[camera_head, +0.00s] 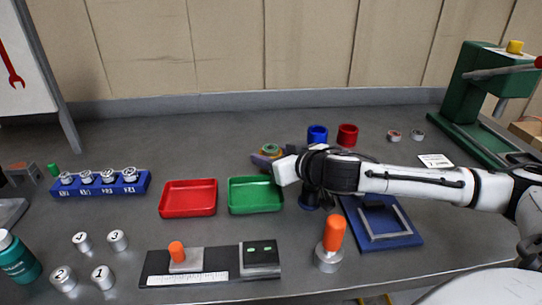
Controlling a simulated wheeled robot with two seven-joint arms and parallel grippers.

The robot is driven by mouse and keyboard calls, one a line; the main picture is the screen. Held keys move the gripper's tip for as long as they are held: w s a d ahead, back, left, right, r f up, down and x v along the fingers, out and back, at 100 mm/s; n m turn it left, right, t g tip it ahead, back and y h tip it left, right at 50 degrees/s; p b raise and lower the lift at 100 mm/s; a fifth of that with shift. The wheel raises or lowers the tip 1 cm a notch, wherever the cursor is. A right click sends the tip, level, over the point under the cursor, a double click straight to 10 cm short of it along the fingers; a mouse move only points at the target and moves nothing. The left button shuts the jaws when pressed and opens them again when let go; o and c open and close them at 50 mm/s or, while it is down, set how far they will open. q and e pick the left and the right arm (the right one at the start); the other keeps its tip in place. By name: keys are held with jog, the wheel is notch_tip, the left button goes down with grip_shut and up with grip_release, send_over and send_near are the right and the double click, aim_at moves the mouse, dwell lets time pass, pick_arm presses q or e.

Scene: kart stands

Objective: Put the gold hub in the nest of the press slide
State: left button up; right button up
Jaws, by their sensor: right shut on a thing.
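My right arm reaches in from the right, and its gripper (270,160) is above the bench behind the green tray. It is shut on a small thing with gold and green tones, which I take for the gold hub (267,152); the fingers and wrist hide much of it. The green press (467,88) stands at the far right with a yellow cap on top. Its slide and nest, low at the right edge, are partly cut off and too small to make out. The gripper is far to the left of the press. My left gripper is not in view.
A red tray (188,198) and green tray (256,195) lie mid-bench. Blue (317,135) and red (347,135) cups stand behind my forearm. A blue frame (383,222) and orange-handled plug (333,240) are in front. A blue rack (100,184) and several numbered weights are left.

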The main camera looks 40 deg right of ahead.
jog(key=o, duration=0.9)
jog(key=shift+f, duration=0.2)
jog(key=o, duration=0.4)
jog(key=shift+r, duration=0.1)
jog(key=shift+r, duration=0.1)
